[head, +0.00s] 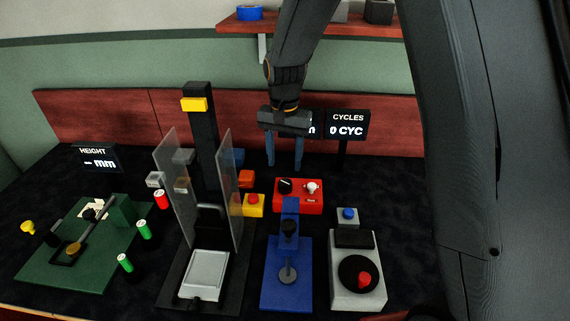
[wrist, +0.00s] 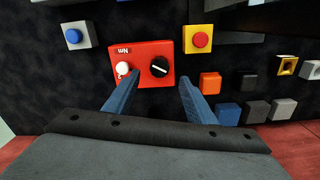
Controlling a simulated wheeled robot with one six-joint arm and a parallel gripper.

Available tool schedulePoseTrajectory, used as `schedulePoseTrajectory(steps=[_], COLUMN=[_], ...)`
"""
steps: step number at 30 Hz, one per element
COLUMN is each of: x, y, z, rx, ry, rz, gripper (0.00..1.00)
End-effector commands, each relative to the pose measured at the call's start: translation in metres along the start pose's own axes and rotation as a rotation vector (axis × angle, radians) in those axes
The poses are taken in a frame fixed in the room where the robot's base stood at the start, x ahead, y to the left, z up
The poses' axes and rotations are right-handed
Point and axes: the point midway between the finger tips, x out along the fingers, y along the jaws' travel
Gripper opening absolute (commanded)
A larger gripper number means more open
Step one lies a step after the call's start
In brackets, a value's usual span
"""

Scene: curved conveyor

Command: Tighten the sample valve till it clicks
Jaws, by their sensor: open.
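No part is labelled as the sample valve, so I cannot tell for sure which one it is. A red box (head: 298,206) marked Nm carries a black dial (head: 285,186) and a white knob (head: 312,187); the wrist view shows the box (wrist: 148,48), dial (wrist: 159,67) and knob (wrist: 123,68) upside down. A grey box (head: 357,285) has a black disc with a red knob (head: 364,279). My gripper (head: 284,166) is open and empty, fingers down, above and behind the red box.
A black press with clear side panels (head: 171,190) stands left of my gripper. A yellow box with a red button (head: 253,205) and an orange block (head: 246,178) are near. The CYCLES display (head: 348,124) stands behind right, reading 0 CYC. A green fixture (head: 85,250) is far left.

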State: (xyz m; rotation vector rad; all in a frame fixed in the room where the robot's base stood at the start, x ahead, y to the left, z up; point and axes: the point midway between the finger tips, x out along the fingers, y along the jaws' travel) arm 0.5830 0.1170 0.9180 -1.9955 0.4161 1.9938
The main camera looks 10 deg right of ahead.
Motion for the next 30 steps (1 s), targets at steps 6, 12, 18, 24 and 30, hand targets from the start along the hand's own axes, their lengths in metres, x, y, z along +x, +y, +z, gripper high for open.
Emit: schedulePoseTrajectory(steps=[6,12,18,24,30], x=[-0.003,-0.001,0.003,0.013,0.040], y=[0.002,0.003,0.004,0.004,0.005], z=[0.000,0.000,-0.001,-0.001,0.000], rx=[-0.351,-0.743,-0.964,-1.004,-1.002], ry=[-0.003,-0.003,-0.001,-0.004,-0.005], rz=[0.001,0.001,0.000,0.000,0.000], gripper=[0.50,0.50,0.50,0.50,0.50])
